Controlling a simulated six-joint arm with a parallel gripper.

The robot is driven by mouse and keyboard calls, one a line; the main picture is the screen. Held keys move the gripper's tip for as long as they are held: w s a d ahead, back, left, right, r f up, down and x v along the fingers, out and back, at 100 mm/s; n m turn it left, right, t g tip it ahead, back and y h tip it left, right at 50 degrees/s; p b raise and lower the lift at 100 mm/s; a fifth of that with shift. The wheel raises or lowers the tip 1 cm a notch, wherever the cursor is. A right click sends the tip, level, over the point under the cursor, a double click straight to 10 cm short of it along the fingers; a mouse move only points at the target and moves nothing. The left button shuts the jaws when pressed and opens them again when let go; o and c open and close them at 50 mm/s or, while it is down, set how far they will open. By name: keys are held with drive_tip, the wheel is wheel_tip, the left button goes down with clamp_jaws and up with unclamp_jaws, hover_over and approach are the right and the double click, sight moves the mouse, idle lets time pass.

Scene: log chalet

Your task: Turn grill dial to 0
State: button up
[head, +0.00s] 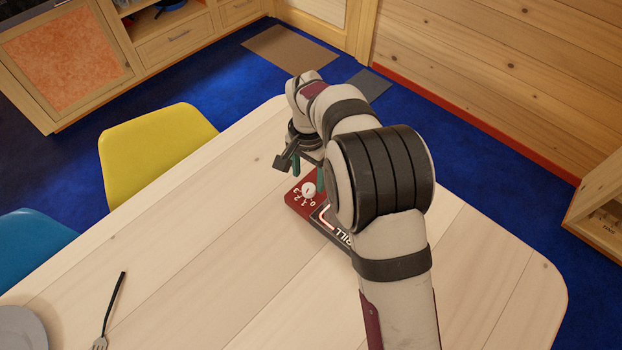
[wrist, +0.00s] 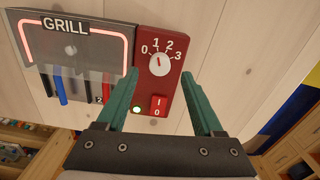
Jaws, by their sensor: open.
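The grill panel lies on the wooden table, with a red control plate (wrist: 171,84) beside a dark plate marked GRILL (wrist: 66,27). The white round grill dial (wrist: 159,65) sits on the red plate; its small mark appears to point near 1. The numbers 0 to 3 curve around its upper side. The dial also shows in the head view (head: 308,189). My gripper (wrist: 160,75) is open and empty, its green fingers spread on either side of the dial, apart from it. In the head view my gripper (head: 308,175) is just above the dial.
A red rocker switch (wrist: 158,106) marked I and 0 sits below the dial, beside a lit lamp (wrist: 137,110). The grill's heating outline glows red. A fork (head: 109,312) and grey plate (head: 22,330) lie at the table's near left. A yellow chair (head: 150,150) stands beyond the edge.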

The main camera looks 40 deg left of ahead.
sight(309, 188)
drive_tip(key=shift+f, duration=1.95)
clamp_jaws()
